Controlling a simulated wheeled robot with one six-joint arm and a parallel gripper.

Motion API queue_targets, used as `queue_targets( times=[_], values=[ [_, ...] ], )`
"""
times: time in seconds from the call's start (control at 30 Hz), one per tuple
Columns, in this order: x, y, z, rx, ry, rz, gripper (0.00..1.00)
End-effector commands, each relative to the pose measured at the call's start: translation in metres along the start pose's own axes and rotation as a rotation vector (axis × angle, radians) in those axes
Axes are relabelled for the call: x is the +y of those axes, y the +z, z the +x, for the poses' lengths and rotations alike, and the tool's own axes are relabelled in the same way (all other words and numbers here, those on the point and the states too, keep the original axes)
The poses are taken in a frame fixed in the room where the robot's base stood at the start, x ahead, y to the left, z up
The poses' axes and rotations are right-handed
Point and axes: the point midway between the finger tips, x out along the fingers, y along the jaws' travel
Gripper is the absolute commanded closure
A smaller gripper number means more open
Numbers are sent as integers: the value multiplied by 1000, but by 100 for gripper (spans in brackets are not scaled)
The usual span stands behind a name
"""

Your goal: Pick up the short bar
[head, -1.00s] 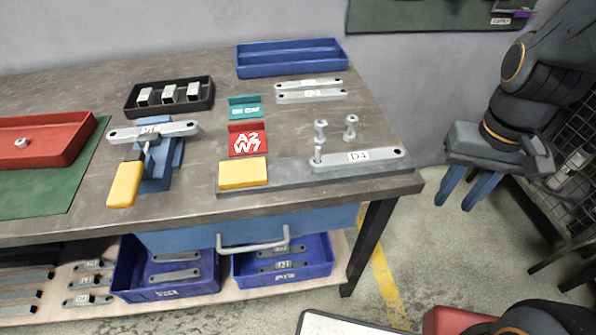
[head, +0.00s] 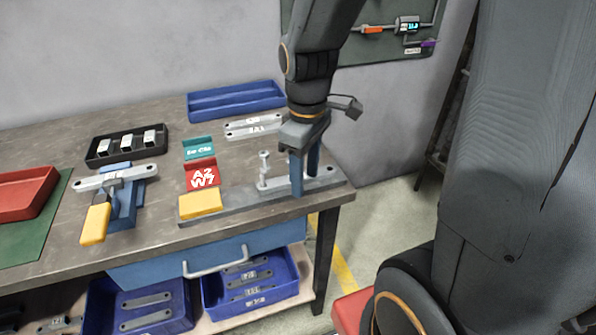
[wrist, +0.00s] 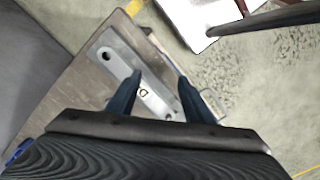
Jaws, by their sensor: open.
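A short grey bar (head: 325,176) with rounded ends lies flat on a long grey base plate (head: 240,207) near the table's right front corner. My gripper (head: 305,185) is pointed down over the bar, open, with one finger on each side of it in the head view. The fingers hide the bar's middle there. In the wrist view the bar (wrist: 124,66) runs diagonally between the open fingertips (wrist: 160,80), with a hole at its far end and a label partly visible. I cannot tell whether the fingers touch it.
An upright bolt (head: 264,168) stands just left of my gripper. A yellow block (head: 200,205) sits on the plate's left end. Red (head: 202,174) and teal (head: 198,147) labelled pieces stand behind. Two labelled bars (head: 255,126) and a blue tray (head: 235,100) lie further back.

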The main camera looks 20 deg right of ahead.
Motion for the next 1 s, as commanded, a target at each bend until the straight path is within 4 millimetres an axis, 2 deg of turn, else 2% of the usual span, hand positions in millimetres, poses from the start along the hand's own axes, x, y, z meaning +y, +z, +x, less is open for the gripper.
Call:
queue_targets(
  times=[0.03, 0.2, 0.4, 0.57, 1.0],
  values=[
    [4, -5, -12, -1, 0, -103, 53],
    [19, -22, -34, -3, -2, -477, 53],
    [31, -34, -48, -3, -2, -765, 53],
    [34, -38, -46, -4, -3, -845, 53],
    [32, -35, -5, -6, -7, -849, 53]
  ],
)
